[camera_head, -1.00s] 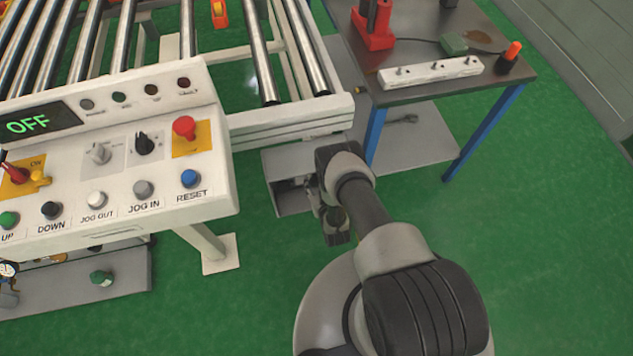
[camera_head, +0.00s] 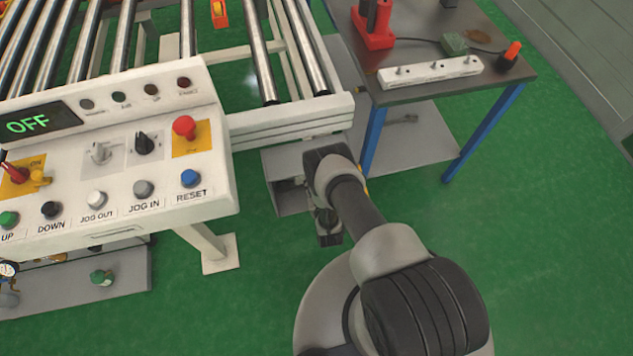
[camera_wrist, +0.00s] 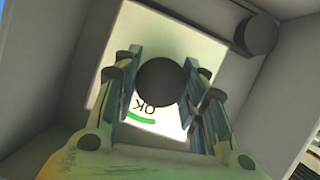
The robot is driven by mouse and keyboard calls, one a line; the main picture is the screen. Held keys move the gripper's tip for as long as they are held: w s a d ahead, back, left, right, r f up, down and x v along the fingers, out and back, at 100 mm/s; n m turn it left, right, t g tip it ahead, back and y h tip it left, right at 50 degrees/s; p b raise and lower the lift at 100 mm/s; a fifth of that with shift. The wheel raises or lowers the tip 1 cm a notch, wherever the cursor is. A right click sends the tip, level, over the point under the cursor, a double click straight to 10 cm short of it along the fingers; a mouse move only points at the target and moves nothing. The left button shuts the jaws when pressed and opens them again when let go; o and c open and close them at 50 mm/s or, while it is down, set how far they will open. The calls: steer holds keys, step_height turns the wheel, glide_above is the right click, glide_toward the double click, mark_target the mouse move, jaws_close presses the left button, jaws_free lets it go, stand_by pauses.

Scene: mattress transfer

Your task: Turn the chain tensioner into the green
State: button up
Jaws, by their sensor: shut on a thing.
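In the wrist view, a round dark knob (camera_wrist: 161,82), which I take for the chain tensioner, sits in front of a pale plate (camera_wrist: 190,52) inside a grey box. My gripper (camera_wrist: 160,90) has its fingers on both sides of the knob and is shut on it. A green arc (camera_wrist: 140,119) and the letters "OK" show on the plate just below the knob. Any pointer on the knob is hidden or too dark to tell. In the head view, the grey box (camera_head: 290,200) stands low under the roller frame, and my arm covers much of it.
A dark cylinder (camera_wrist: 261,33) is at the upper right inside the box. The white control panel (camera_head: 110,215) with an "OFF" display is left of my arm. A blue-legged table (camera_head: 440,90) stands behind. The green floor at right is clear.

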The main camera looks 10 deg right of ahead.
steer(key=shift+a+n+h, duration=0.15)
steer(key=shift+n+h, duration=0.65)
steer(key=shift+n, duration=0.4)
steer(key=shift+w+n+t+h, duration=0.1)
steer(key=shift+n+t+h, duration=0.3)
steer(key=shift+n+h, duration=0.7)
steer(key=shift+n, duration=0.4)
steer(key=o, duration=1.1)
steer(key=v, duration=1.2)
steer(key=shift+c, duration=0.2)
